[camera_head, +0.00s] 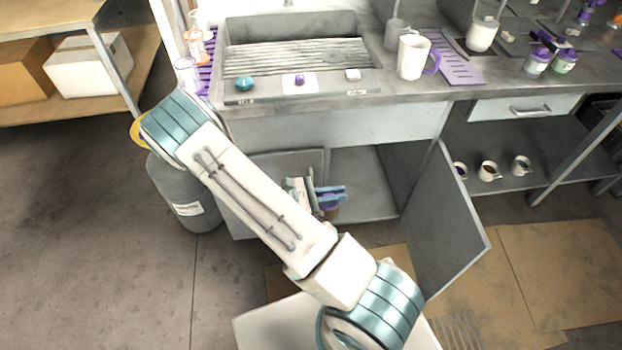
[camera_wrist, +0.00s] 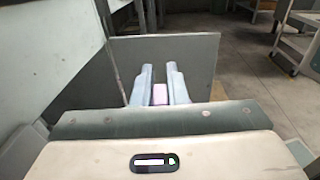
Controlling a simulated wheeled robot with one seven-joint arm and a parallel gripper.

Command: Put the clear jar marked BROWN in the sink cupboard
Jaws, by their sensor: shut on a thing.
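My gripper (camera_head: 328,191) is at the open front of the sink cupboard (camera_head: 365,185), low under the sink. Its blue fingers also show in the wrist view (camera_wrist: 161,86), shut on a small jar with a pinkish-purple lid (camera_wrist: 160,94). In the head view the jar (camera_head: 331,212) shows brown below the fingers, partly hidden by them. Its marking is not readable, and I cannot tell whether it touches the cupboard floor. The cupboard's right door (camera_head: 448,225) stands wide open; the left door is partly behind my arm.
A grey drum (camera_head: 187,200) stands left of the cupboard. On the counter are a white mug with a purple handle (camera_head: 413,57), purple-lidded jars (camera_head: 537,61) and a purple mat (camera_head: 455,68). Mugs (camera_head: 488,171) sit on the low right shelf. Cardboard (camera_head: 560,265) lies on the floor.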

